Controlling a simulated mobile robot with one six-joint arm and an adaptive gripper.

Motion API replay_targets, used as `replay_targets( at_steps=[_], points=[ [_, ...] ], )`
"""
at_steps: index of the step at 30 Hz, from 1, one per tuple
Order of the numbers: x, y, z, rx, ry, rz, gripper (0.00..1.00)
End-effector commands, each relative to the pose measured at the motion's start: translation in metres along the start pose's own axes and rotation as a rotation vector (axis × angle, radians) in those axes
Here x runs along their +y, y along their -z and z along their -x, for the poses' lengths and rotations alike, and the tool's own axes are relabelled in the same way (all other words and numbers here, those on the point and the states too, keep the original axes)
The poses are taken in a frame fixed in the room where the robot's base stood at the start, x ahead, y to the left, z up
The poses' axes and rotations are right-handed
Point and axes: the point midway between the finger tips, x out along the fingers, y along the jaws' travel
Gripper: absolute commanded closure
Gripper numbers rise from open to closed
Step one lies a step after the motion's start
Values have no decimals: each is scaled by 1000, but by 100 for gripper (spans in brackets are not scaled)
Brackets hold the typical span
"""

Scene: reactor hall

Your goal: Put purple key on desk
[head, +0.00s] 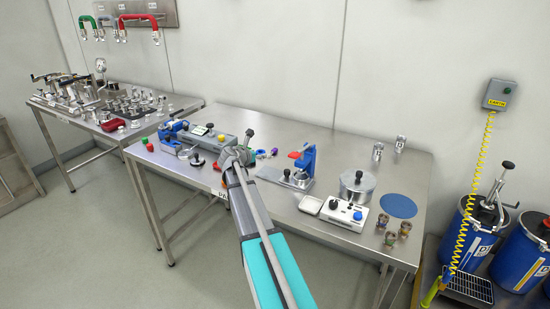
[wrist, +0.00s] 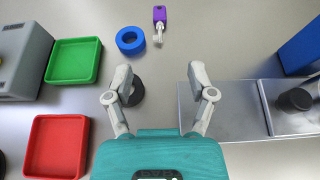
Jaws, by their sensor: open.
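The purple key (wrist: 159,14) lies on the steel desk (wrist: 215,25) at the top of the wrist view, its metal shank pointing toward my gripper. In the head view a small purple spot that looks like the key (head: 274,152) shows just right of my gripper. My gripper (wrist: 158,75) is open and empty, above the desk (head: 415,175). The key lies beyond my fingertips, apart from them. In the head view my gripper (head: 237,154) covers part of the desk's middle.
A blue ring (wrist: 130,41) lies left of the key. A green tray (wrist: 74,60) and red tray (wrist: 57,147) are at left. A dark round thing (wrist: 136,91) is partly behind my left finger. A blue press (head: 307,160) stands right; a pot (head: 357,187) is farther right.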

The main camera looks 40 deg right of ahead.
Motion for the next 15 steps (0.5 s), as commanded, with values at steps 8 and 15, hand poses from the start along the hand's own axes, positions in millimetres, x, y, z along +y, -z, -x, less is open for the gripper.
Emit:
replay_targets(
  at_steps=[8, 15],
  points=[
    [-1, 0, -1, 0, 1, -1, 29],
    [-1, 1, -7, 0, 2, -1, 29]
  ],
)
